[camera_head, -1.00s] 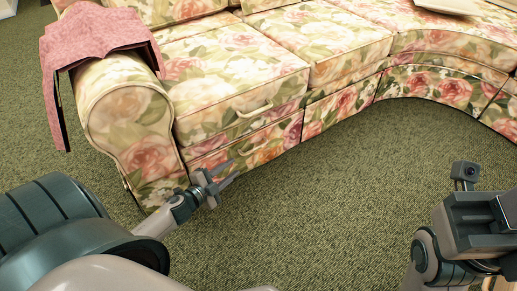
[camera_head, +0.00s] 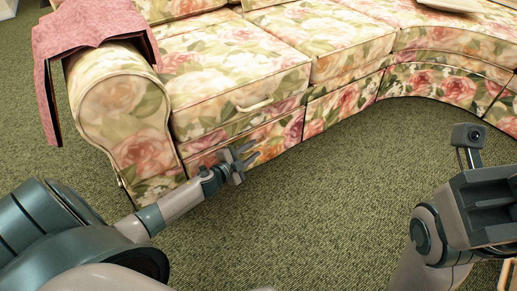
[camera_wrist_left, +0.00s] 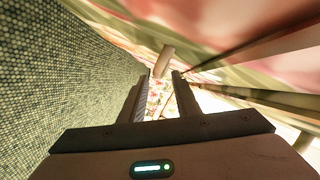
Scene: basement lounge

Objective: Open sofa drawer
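The floral sofa (camera_head: 330,60) fills the top of the head view. Its drawer front (camera_head: 215,134) with a pale handle (camera_head: 254,104) lies below the left seat; it looks closed. My left gripper (camera_head: 250,154) is just in front of the sofa's lower front, below the handle in the picture. Its two fingers are apart and nothing is held. In the left wrist view the open fingers (camera_wrist_left: 160,100) point along the floral front, and a pale bar, probably the handle (camera_wrist_left: 163,60), shows just beyond them. My right wrist (camera_head: 485,200) is at the right; its fingers are not clearly visible.
A pink cloth (camera_head: 90,28) drapes over the rounded sofa arm (camera_head: 122,120) at left. A pale flat item (camera_head: 450,5) lies on the sofa at top right. Green carpet (camera_head: 320,200) is open in front of the sofa.

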